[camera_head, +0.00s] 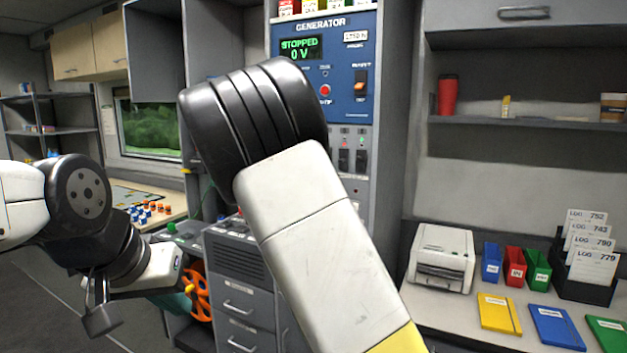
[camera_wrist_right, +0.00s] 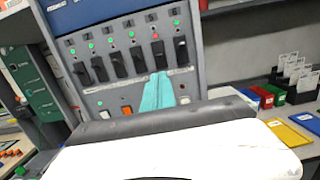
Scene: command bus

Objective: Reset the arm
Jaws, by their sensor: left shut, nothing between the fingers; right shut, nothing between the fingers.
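My left arm enters the head view at the left, and its gripper (camera_head: 183,299) hangs low in front of an orange wheel. Its teal fingers are small and partly hard to make out, and nothing shows between them. My right arm is raised across the middle of the head view, its black joint in front of the generator panel (camera_head: 345,88); its gripper is hidden there. In the right wrist view my right gripper (camera_wrist_right: 158,92) shows teal fingers together and empty, in front of the panel's row of black switches (camera_wrist_right: 115,62). I cannot tell whether they touch the panel.
An orange handwheel (camera_head: 199,291) is close to my left gripper. On the right counter are a printer (camera_head: 441,257), coloured bins (camera_head: 514,268), notebooks (camera_head: 499,313) and a rack of log cards (camera_head: 590,250). A shelf above holds a red cup (camera_head: 447,95). Grey drawers (camera_head: 240,305) stand below the generator.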

